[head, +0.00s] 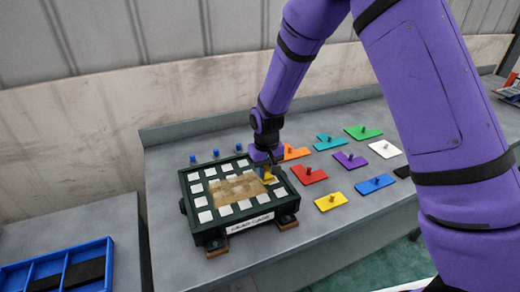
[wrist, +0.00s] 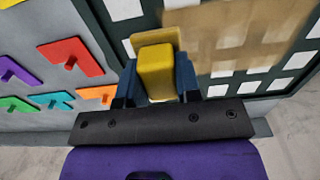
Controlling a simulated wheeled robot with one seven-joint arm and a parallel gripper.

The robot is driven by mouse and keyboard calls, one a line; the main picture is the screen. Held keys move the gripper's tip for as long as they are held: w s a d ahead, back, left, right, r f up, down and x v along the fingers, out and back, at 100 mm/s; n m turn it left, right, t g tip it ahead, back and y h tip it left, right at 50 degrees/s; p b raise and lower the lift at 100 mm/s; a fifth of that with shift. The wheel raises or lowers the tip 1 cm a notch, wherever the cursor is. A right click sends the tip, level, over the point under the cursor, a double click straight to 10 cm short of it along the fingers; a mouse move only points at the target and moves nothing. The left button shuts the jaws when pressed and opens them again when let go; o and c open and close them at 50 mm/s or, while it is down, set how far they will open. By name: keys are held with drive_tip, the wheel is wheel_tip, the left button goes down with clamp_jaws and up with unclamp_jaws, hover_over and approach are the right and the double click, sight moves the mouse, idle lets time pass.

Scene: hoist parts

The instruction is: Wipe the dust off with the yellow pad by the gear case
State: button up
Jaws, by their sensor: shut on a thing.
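The gear case (head: 200,235) is a dark green box on the grey bench, with white squares on its top and a label on its front. A tan dust patch (head: 232,190) covers the middle of its top; it also shows in the wrist view (wrist: 240,30). My gripper (head: 266,168) is over the right part of the top. In the wrist view my gripper (wrist: 157,85) is shut on the yellow pad (wrist: 155,68). The pad is at the edge of the dust; I cannot tell whether it touches the surface.
Colored plates with knobs lie to the right, among them a red one (head: 309,175), a yellow one (head: 331,202) and a blue one (head: 374,184). A blue divided tray (head: 60,270) is at lower left.

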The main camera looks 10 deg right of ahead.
drive_tip(key=shift+r, duration=2.4)
